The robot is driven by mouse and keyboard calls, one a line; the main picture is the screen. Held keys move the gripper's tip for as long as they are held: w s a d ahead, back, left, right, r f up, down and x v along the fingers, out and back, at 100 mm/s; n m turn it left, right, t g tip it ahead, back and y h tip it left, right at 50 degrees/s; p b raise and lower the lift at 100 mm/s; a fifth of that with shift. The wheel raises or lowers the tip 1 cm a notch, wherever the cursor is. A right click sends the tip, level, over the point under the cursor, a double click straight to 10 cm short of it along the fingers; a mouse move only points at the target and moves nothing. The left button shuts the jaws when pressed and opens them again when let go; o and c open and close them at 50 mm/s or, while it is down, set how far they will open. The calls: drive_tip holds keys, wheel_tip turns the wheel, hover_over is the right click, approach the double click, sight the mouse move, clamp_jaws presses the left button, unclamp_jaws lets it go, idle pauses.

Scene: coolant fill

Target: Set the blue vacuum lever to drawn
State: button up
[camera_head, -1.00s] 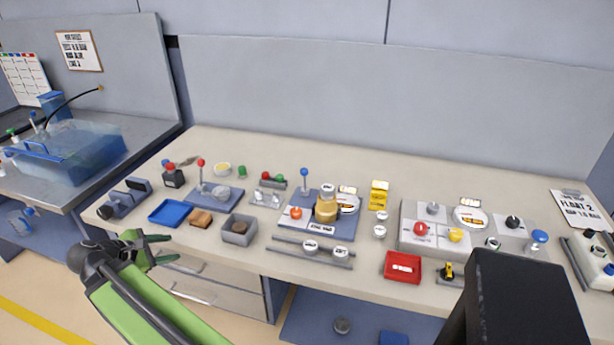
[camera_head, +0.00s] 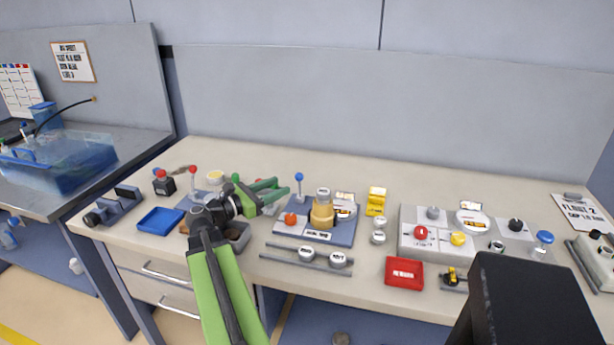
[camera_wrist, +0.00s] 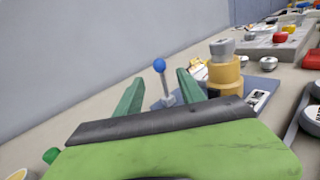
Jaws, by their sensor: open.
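The blue vacuum lever (camera_head: 299,182) is a thin grey stem with a blue ball on top. It stands upright at the back left of a blue-grey plate (camera_head: 342,238). In the wrist view the lever (camera_wrist: 160,68) rises ahead, seen between the two green fingers. My gripper (camera_head: 285,188) is open and its fingertips are just left of the lever, close to it. In the wrist view my gripper (camera_wrist: 160,88) has nothing between its jaws near the palm. Whether a fingertip touches the stem I cannot tell.
A brass cylinder with a grey cap (camera_head: 322,213) and an orange knob (camera_head: 290,219) share the plate. A red-ball lever (camera_head: 193,171) stands to the left. A yellow block (camera_head: 376,201) stands to the right. The bench behind the lever is clear up to the wall.

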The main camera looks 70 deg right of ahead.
sight(300, 185)
drive_tip(key=x, duration=1.2)
drive_tip(key=shift+d, duration=0.15)
drive_tip(key=shift+c, duration=0.3)
clamp_jaws()
idle(0.5)
